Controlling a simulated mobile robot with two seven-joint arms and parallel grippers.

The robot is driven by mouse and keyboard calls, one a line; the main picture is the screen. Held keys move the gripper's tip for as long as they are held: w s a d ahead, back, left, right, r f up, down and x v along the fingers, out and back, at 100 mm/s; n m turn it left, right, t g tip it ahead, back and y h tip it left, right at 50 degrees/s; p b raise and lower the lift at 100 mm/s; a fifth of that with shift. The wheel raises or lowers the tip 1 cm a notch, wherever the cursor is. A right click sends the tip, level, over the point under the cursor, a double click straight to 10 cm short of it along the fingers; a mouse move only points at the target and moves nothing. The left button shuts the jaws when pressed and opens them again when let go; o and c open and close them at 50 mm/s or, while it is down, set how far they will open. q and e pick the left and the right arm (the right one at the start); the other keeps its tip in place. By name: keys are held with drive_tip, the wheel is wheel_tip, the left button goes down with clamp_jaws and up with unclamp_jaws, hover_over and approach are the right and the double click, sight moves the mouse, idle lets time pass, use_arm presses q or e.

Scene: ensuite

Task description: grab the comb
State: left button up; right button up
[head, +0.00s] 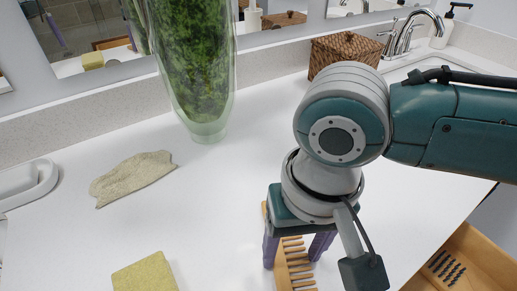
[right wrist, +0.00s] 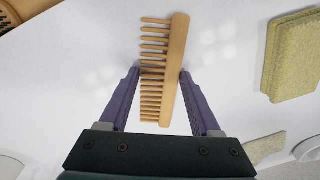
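A light wooden comb (head: 284,266) lies on the white countertop, partly hidden under my right gripper in the head view. In the right wrist view the comb (right wrist: 175,62) lies lengthwise between the two purple fingers, teeth toward the left. My right gripper (head: 293,250) is pointed down over it. In the right wrist view my right gripper (right wrist: 162,75) is open, one finger on each side of the comb. The left finger is close to the teeth and the right finger close to the spine; I cannot tell whether either touches. My left gripper is not in view.
A yellow sponge (head: 145,274) and a beige cloth (head: 132,177) lie to the left on the counter (head: 215,215). A tall glass vase (head: 190,60), a wicker box (head: 344,52) and a faucet (head: 408,32) stand at the back. An open wooden drawer (head: 470,262) is at lower right.

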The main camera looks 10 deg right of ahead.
drive_tip(key=c, duration=0.5)
drive_tip(key=shift+r, duration=0.15)
